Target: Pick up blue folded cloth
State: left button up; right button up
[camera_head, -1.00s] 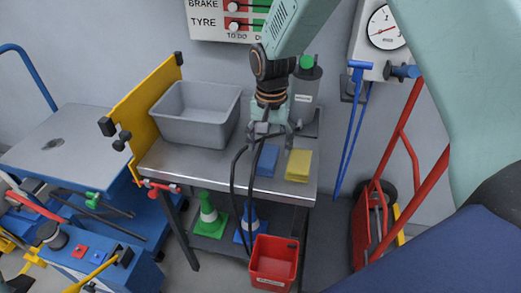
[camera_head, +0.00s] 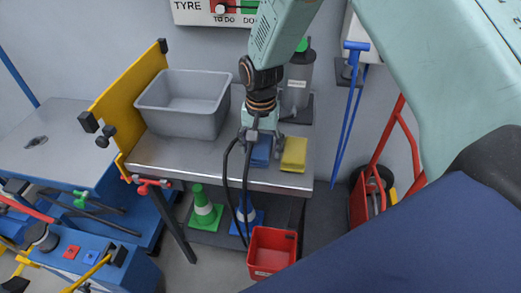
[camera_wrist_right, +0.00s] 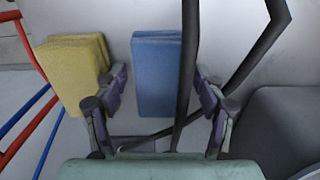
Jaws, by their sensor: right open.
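The blue folded cloth (camera_head: 261,152) lies on the grey metal bench top (camera_head: 200,158), left of the yellow folded cloth (camera_head: 293,154). In the right wrist view the blue cloth (camera_wrist_right: 157,75) lies ahead of and between the open fingers. My right gripper (camera_head: 260,142) comes down from above over the far part of the blue cloth and hides some of it. In the wrist view the right gripper (camera_wrist_right: 158,100) is open and empty, with a finger on either side. Whether the fingertips touch the bench cannot be told. My left gripper is not in view.
The yellow cloth (camera_wrist_right: 75,72) lies close beside one finger. A grey bin (camera_head: 185,105) stands left on the bench by a yellow panel (camera_head: 128,105). A grey canister (camera_head: 299,85) stands behind. Black cables cross in front. A red bin (camera_head: 271,252) sits below.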

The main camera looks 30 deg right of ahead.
aim_at(259, 147)
jog(key=shift+a, duration=0.3)
jog(key=shift+d, duration=0.2)
jog(key=c, duration=0.4)
jog(key=shift+a, duration=0.15)
jog(key=c, duration=0.5)
jog(key=shift+w+r, duration=0.1)
jog(key=shift+r, duration=0.3)
notch_tip(259, 147, up, 9)
jog(key=shift+r+p, duration=0.15)
jog(key=shift+p, duration=0.8)
jog(key=o, duration=0.6)
jog(key=c, duration=0.5)
